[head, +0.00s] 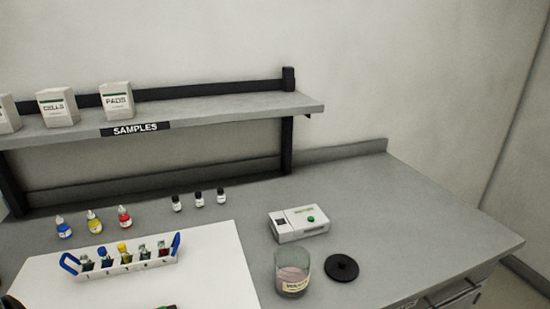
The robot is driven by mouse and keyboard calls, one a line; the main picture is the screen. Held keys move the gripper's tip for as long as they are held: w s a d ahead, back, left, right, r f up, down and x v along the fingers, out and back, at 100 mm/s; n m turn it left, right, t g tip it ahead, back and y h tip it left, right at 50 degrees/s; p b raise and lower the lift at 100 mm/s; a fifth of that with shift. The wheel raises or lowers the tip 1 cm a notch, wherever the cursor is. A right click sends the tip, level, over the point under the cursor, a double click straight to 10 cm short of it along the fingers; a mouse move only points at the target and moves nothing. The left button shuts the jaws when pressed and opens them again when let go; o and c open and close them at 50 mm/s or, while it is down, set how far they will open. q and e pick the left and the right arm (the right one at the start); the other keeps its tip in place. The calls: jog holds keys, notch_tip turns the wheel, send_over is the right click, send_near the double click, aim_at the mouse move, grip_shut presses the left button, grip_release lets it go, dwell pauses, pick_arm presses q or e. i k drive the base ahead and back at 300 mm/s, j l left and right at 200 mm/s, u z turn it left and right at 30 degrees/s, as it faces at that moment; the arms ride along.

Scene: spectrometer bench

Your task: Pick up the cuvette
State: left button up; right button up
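A white rack (128,267) with blue end handles stands on the white mat (215,258) at the lower left in the head view. It holds several small clear vessels, which look like cuvettes (87,264); some show blue, yellow, green or red at the top. I cannot tell which one is the task's cuvette. A small green and dark thing (167,307) is cut off by the bottom edge. I cannot make out either gripper. A dark shape at the bottom left corner is too cropped to identify.
Blue, yellow and red dropper bottles (94,223) and three dark-capped vials (199,200) stand behind the rack. A white instrument (298,225), a glass waste jar (291,274) and a black disc (341,268) are to the right. A shelf (215,109) with boxes overhangs the back. The bench's right side is clear.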

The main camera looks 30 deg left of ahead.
aim_at(162, 246)
jog(key=u, duration=2)
